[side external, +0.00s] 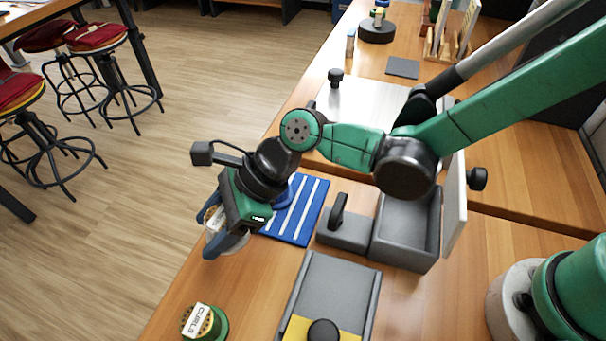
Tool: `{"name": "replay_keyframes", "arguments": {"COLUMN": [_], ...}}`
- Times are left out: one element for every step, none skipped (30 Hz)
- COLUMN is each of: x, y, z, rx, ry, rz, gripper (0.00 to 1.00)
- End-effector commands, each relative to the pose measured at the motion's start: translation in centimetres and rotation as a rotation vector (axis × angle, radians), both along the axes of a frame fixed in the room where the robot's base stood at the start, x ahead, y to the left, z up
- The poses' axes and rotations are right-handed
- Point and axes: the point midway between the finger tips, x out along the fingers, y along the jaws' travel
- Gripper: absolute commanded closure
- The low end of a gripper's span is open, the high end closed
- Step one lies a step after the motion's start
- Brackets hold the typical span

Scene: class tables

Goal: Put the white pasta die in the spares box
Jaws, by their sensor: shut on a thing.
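My gripper (210,232) is at the centre left, with its blue fingers shut on a white pasta die (214,219). The die is held up near the table's left edge, left of the striped mat. The fingers hide much of it, and a label on it is too small to read. A grey open box (404,249), which looks like the spares box, stands right of the centre. Its inside is partly hidden by my arm. My gripper is well to the left of this box.
A grey block with a black handle (341,236) stands against the box's left side. A grey and yellow tray (336,283) is in front. A green die labelled CURLS (205,321) stands at the front left.

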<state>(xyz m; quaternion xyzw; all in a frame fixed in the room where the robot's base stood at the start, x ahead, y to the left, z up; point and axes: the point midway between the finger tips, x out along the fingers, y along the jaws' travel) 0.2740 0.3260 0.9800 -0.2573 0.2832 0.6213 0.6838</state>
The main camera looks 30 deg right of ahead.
Motion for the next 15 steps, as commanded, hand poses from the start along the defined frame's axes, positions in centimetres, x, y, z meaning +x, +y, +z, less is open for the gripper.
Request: {"name": "replay_keyframes", "arguments": {"x": [0.0,0.0,0.0,0.0,0.0,0.0,0.0,0.0,0.0,0.0,0.1,0.0,0.0,0.0,0.0], "y": [0.0,0.0,0.0,0.0,0.0,0.0,0.0,0.0,0.0,0.0,0.1,0.0,0.0,0.0,0.0], "z": [-0.5,-0.7,-0.9,-1.0,-1.2,-1.6,-2.0,-2.4,-3.0,-3.4,-3.7,-4.2,-4.4,-4.6,-4.8], "rx": [0.000,0.000,0.000,0.000,0.000,0.000,0.000,0.000,0.000,0.000,0.000,0.000,0.000,0.000,0.000], "ry": [0.000,0.000,0.000,0.000,0.000,0.000,0.000,0.000,0.000,0.000,0.000,0.000,0.000,0.000,0.000], "rz": [0.000,0.000,0.000,0.000,0.000,0.000,0.000,0.000,0.000,0.000,0.000,0.000,0.000,0.000,0.000], "gripper": [1.00,1.00,1.00,1.00,1.00,1.00,1.00,1.00,1.00,1.00,1.00,1.00,1.00,1.00,1.00]}}
